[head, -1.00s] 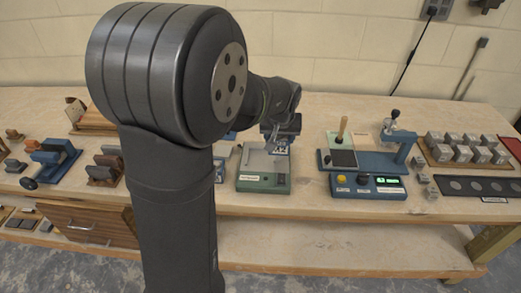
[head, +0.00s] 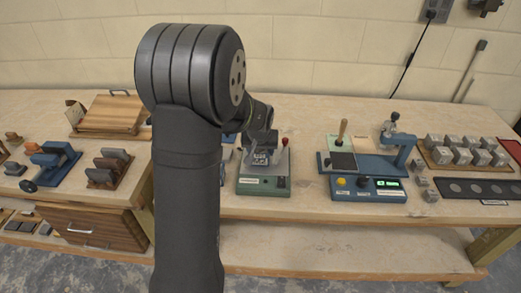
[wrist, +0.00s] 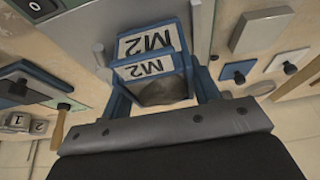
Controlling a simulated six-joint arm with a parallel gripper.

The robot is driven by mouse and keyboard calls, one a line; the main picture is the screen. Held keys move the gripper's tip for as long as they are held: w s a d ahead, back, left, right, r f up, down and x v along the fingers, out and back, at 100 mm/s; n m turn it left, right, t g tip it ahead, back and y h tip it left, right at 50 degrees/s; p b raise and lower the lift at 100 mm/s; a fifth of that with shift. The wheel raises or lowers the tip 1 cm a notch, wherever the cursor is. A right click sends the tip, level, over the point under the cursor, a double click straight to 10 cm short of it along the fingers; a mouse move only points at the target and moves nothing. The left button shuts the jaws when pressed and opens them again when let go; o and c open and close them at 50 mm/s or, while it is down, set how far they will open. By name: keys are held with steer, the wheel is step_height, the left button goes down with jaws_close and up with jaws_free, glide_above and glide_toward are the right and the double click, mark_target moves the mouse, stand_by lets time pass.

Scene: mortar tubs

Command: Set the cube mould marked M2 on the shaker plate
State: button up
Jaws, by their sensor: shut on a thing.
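The cube mould marked M2 (wrist: 150,65) is a blue block with white labels reading M2 and grey fill inside. My gripper (wrist: 160,84) is shut on it, with a finger on each side. In the head view my gripper (head: 262,152) is over the shaker, a green-based unit (head: 263,190) with a pale grey plate (head: 246,172). The plate also shows in the wrist view (wrist: 105,35), behind and beside the mould. I cannot tell whether the mould touches the plate or is just above it.
A red knob (head: 285,141) stands at the shaker's back right. To the right is a blue press unit (head: 368,188) with a green display, then a tray of metal cubes (head: 465,148). A wooden drawer unit (head: 95,222) is at left. Bare bench lies between shaker and press.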

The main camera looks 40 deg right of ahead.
mark_target(260, 156)
steer(key=shift+f, duration=0.15)
steer(key=o, duration=1)
steer(key=shift+c, duration=0.2)
steer(key=v, duration=1.2)
steer(key=x, duration=1.2)
step_height(260, 156, up, 2)
steer(key=shift+r, duration=0.75)
